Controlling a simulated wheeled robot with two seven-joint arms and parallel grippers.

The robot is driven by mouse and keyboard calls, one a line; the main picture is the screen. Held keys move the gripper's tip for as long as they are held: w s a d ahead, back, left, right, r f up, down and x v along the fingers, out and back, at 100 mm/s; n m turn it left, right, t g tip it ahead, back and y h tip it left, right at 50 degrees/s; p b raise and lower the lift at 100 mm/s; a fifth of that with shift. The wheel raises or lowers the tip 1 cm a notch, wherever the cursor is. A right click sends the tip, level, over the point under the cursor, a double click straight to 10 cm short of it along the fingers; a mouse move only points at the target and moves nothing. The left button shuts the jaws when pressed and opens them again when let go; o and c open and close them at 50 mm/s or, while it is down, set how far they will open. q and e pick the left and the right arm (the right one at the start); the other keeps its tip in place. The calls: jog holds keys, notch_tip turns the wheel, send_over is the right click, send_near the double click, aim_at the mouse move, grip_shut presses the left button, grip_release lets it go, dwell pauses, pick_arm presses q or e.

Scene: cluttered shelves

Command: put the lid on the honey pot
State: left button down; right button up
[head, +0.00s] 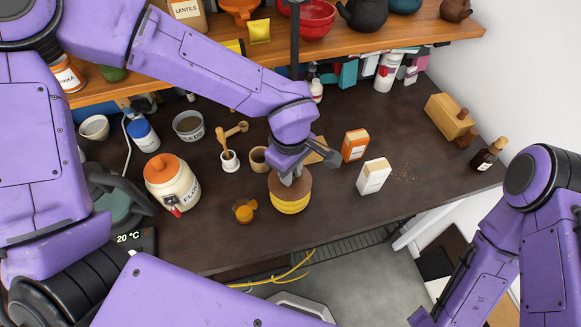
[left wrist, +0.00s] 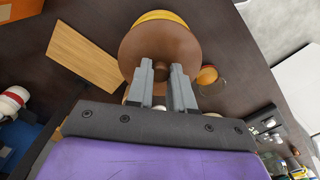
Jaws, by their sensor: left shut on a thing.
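The honey pot (head: 290,205) is a round yellow pot near the front edge of the dark counter. Its brown round lid (head: 280,186) is over the pot's top. My left gripper (head: 291,176) comes down from above and is shut on the lid's knob. In the left wrist view the lid (left wrist: 150,45) fills the top middle, the gripper's fingers (left wrist: 162,68) close on its knob, and a strip of the yellow pot (left wrist: 165,15) shows past the lid's far edge. Whether the lid rests on the rim or sits just above it, I cannot tell. My right gripper is out of view.
A small amber jar (head: 244,212) stands close left of the pot, and a flour jar (head: 174,184) further left. A mortar (head: 230,161), a small brown cup (head: 258,158) and a wooden board (head: 316,150) lie behind. White (head: 373,177) and orange (head: 355,145) boxes stand right.

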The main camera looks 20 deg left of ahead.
pick_arm(q)
jog(key=shift+f, duration=0.35)
dwell(0.4)
jog(key=c, duration=0.9)
grip_release()
notch_tip(320, 180, up, 10)
jog(key=shift+r, duration=0.25)
